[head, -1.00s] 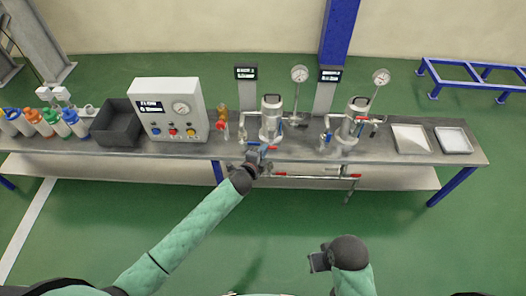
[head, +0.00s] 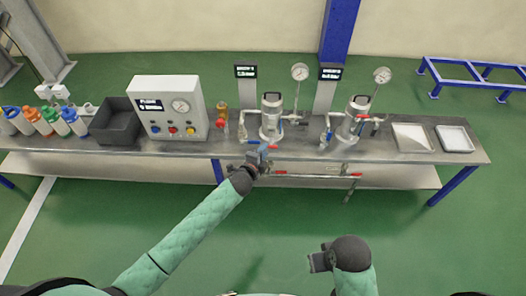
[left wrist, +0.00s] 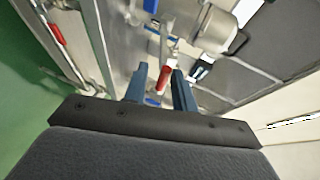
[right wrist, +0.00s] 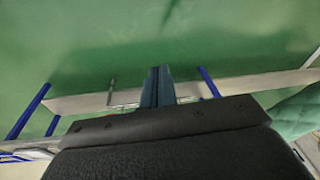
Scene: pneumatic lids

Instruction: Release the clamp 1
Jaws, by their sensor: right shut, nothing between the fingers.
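The left metal vessel (head: 271,118) stands upright on the bench, with pipes and coloured valve handles around it. It also shows at the top of the left wrist view (left wrist: 214,30), with a dark loop on its side. I cannot tell for certain which fitting is clamp 1. My left gripper (head: 264,152) is in front of this vessel, at the bench's front edge. In the left wrist view its fingers (left wrist: 161,88) are apart, with a red handle (left wrist: 166,76) showing between and beyond them; contact is unclear. My right gripper (right wrist: 157,86) is shut and empty, away from the bench.
A second vessel (head: 352,120) stands to the right, with white trays (head: 455,139) beyond it. A control box (head: 170,108), a dark bin (head: 115,122) and several bottles (head: 52,123) stand to the left. Pipes with red handles (head: 355,174) run below the bench's front edge.

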